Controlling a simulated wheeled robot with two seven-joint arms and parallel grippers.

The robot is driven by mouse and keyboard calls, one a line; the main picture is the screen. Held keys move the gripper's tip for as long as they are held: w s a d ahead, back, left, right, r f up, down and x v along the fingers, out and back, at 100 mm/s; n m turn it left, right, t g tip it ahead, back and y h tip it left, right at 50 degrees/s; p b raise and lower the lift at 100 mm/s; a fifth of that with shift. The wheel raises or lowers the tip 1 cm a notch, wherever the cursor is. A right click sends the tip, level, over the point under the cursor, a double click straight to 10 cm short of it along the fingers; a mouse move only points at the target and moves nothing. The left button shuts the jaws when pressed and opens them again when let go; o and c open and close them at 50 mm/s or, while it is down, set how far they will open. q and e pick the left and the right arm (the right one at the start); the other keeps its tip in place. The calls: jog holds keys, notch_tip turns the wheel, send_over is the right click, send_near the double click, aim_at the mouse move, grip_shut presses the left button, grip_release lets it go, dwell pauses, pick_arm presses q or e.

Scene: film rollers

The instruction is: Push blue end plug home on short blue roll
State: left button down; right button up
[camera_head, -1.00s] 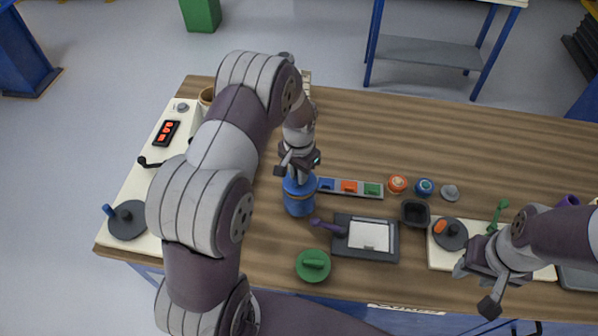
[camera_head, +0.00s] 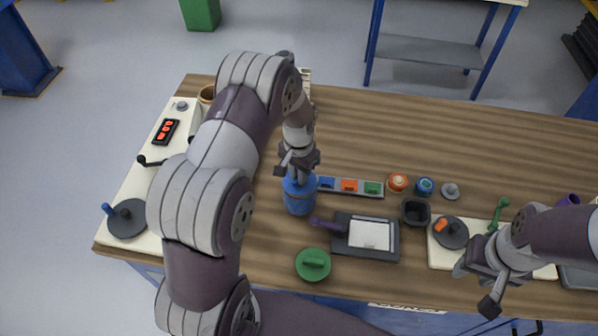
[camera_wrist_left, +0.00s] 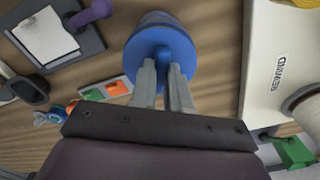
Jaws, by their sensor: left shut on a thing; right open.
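The short blue roll (camera_head: 299,202) stands upright on the wooden table, below my left gripper (camera_head: 297,172). In the left wrist view, the blue end plug (camera_wrist_left: 148,44) is a round disc with a raised tab, and it covers the end of the blue roll (camera_wrist_left: 157,17). My left gripper (camera_wrist_left: 163,68) is shut on the plug's tab. I cannot tell whether a gap is left between plug and roll. My right gripper (camera_head: 475,287) is open and empty at the front right of the table.
A dark tray with a white pad (camera_head: 350,254) and purple handle lies right of the roll. A green lidded piece (camera_head: 313,265) stands in front. A strip of coloured blocks (camera_head: 350,187) lies behind right. A cream machine base (camera_head: 126,188) is at left.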

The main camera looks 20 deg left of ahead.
dwell(0.3)
pick_arm(q)
jog(key=shift+c, duration=2.3)
grip_release()
jog(key=shift+r+p, duration=2.85)
jog(key=shift+r, duration=0.65)
